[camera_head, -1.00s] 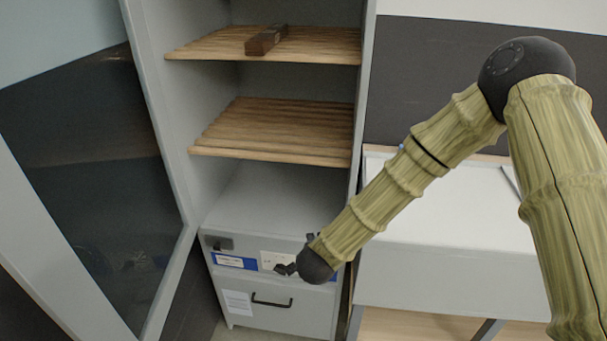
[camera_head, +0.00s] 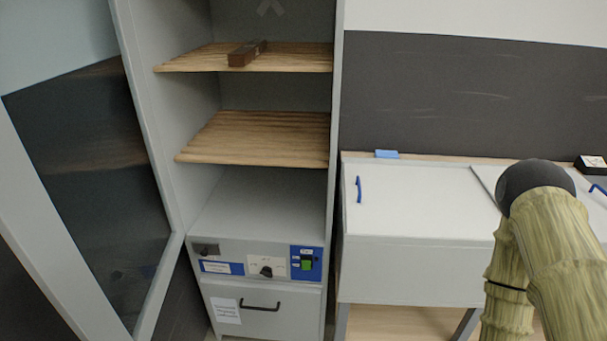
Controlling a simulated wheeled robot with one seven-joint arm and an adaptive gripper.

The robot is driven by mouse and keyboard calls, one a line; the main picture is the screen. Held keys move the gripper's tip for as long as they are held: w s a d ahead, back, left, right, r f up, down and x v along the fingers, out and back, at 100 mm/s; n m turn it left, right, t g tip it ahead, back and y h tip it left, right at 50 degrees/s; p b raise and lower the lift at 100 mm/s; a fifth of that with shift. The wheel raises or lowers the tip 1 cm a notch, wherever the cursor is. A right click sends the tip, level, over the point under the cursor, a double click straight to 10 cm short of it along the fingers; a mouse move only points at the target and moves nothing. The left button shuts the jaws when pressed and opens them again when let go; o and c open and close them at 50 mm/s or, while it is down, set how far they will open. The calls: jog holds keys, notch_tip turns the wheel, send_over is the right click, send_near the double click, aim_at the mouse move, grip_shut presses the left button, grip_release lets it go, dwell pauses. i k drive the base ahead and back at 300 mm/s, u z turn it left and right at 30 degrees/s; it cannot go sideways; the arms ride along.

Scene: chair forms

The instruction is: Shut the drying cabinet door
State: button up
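The drying cabinet (camera_head: 336,130) stands in the middle left, its inside open to view. Its door (camera_head: 75,230), a grey frame around a dark glass pane, is swung wide open on the left side. My arm (camera_head: 540,230) is at the lower right, well apart from the door. My gripper is out of view.
Inside are slatted wooden shelves (camera_head: 255,138), with a brown block (camera_head: 247,53) on the upper one. Below is a panel with a knob and a green switch (camera_head: 306,263), above a drawer (camera_head: 262,318). A white bench box (camera_head: 415,210) with blue handles stands to the right.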

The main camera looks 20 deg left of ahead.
aim_at(32, 225)
jog(key=z, duration=1.5)
jog(key=k, duration=1.15)
jog(key=u, duration=1.8)
jog(key=i, duration=0.5)
jog(key=u, duration=0.3)
jog(key=k, duration=1.15)
jog(key=z, duration=0.2)
